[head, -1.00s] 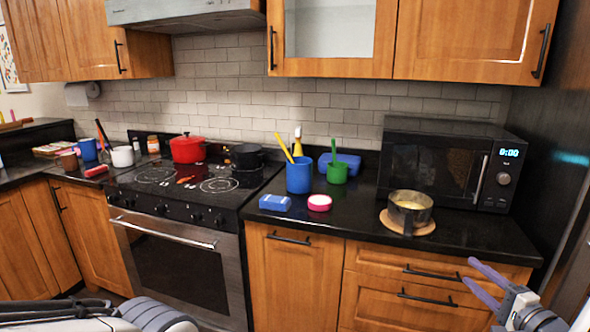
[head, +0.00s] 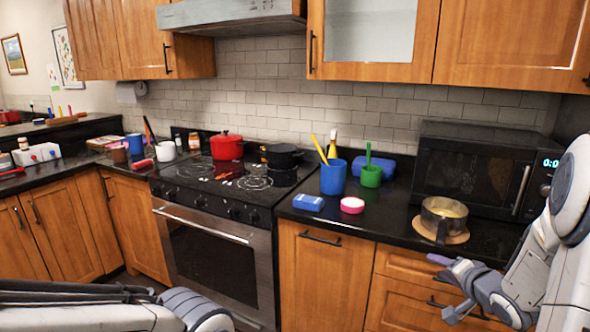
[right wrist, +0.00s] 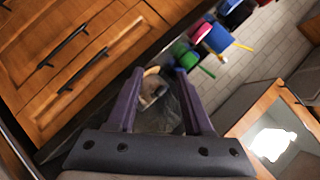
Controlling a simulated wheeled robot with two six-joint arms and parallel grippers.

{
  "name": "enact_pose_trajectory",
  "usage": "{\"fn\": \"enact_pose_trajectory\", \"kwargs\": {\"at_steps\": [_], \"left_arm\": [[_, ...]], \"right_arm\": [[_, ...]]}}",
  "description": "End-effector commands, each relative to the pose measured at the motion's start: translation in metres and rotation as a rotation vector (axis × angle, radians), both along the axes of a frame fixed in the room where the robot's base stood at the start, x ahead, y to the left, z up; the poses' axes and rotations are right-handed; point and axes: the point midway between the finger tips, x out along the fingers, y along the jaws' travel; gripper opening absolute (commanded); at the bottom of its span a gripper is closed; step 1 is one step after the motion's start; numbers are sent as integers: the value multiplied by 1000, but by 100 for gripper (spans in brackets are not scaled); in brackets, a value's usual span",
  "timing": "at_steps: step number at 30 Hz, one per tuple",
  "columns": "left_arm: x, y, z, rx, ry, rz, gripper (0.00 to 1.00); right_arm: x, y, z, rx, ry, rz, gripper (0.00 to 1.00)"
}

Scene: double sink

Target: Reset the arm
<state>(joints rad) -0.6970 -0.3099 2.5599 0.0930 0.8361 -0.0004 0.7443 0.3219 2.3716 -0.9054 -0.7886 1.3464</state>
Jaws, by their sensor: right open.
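My right gripper (head: 446,289) is at the lower right of the head view, in front of the wooden drawers below the counter. In the right wrist view its two purple fingers (right wrist: 157,75) are spread apart with nothing held between them. The counter's metal pot on its round board shows beyond the fingertips there. My left arm (head: 120,308) crosses the lower left of the head view, and its gripper is out of frame.
A microwave (head: 465,175) and a metal pot (head: 441,215) on a round board stand on the right counter. A blue cup (head: 333,178), green cup (head: 371,177), blue box (head: 308,202) and pink round item (head: 352,205) are nearby. The stove (head: 225,175) holds a red pot (head: 226,147).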

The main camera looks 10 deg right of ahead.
Motion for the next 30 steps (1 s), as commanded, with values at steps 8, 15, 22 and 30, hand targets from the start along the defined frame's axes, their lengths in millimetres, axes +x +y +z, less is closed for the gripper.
{"fn": "enact_pose_trajectory", "kwargs": {"at_steps": [8, 15, 22, 30], "left_arm": [[0, 0, 15, 0, 0, 0, 50], [0, 0, 26, 0, 0, 0, 50], [0, 0, 33, 0, 0, 0, 50], [0, 0, 35, 0, 0, 0, 50]], "right_arm": [[1, 150, 14, -398, 318, 302, 51], [-90, 273, 16, -634, 585, 732, 51], [-217, 344, 21, -753, 761, 1248, 51], [-279, 352, 27, -783, 821, 1504, 51]]}}
